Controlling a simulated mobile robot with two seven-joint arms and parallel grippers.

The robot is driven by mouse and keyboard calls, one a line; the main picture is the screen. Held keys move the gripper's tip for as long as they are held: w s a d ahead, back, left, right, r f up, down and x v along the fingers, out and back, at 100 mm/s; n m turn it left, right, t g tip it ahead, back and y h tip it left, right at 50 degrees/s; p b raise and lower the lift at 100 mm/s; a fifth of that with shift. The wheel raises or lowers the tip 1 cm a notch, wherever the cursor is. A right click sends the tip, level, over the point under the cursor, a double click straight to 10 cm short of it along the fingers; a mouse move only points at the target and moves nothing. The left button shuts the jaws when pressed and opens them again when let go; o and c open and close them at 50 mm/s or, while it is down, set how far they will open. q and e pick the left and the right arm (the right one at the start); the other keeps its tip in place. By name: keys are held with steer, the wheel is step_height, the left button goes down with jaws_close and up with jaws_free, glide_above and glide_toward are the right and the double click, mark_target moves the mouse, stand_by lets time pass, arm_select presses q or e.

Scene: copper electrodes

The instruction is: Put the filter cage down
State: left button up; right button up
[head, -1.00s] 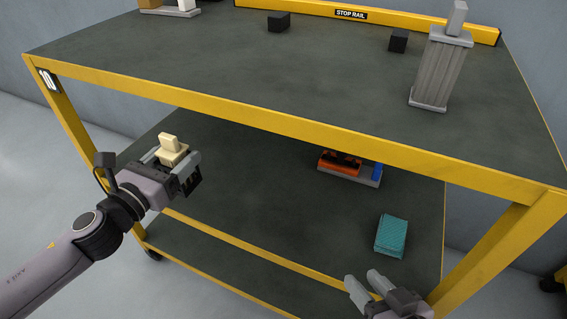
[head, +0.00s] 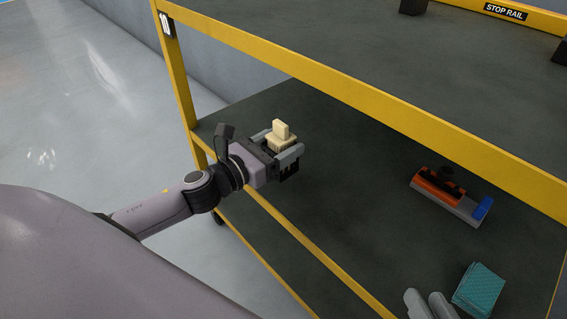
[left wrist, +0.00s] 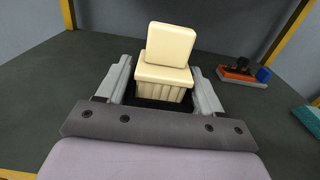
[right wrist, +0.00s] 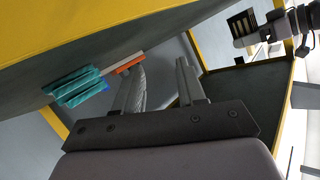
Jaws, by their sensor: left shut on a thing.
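The filter cage, a cream ribbed block with a squarish knob on top (head: 281,132), is held upright in my left gripper (head: 286,153). The left wrist view shows the filter cage (left wrist: 166,73) between the two grey fingers, which are shut on its sides. A black part shows beneath it. My left gripper is over the left part of the cart's lower shelf (head: 340,200); the gap below the cage cannot be judged. My right gripper (head: 428,304) is at the bottom edge of the head view; the right wrist view shows its fingers (right wrist: 160,88) apart and empty.
An orange-and-grey tool with a blue end (head: 450,195) and a teal ribbed pad (head: 480,289) lie on the lower shelf to the right. The yellow upper-shelf rail (head: 340,88) and left post (head: 178,75) border the opening. The shelf's middle is clear.

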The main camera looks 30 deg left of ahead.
arm_select(q)
step_height(320, 180, down, 4)
steer(key=shift+r+b, duration=0.1)
steer(key=shift+b, duration=1)
arm_select(e)
steer(key=shift+s+d+f+t, duration=0.1)
steer(key=shift+d+f+t, duration=0.1)
steer(key=shift+d+t, duration=0.35)
arm_select(q)
steer(key=shift+r, duration=0.1)
arm_select(e)
steer(key=shift+r+n, duration=0.15)
steer(key=shift+n, duration=0.15)
steer(key=shift+d+h, duration=0.1)
steer(key=shift+h, duration=0.2)
arm_select(q)
steer(key=o, duration=1.2)
steer(key=shift+f, duration=0.2)
steer(key=shift+r, duration=0.15)
arm_select(e)
steer(key=shift+r, duration=0.1)
arm_select(q)
steer(key=shift+s+a, duration=0.2)
steer(key=shift+s, duration=0.35)
steer(key=v, duration=1)
steer(key=shift+s+a+p, duration=0.2)
steer(key=shift+s+p, duration=0.15)
steer(key=shift+p, duration=0.05)
arm_select(e)
steer(key=shift+a+g, duration=0.25)
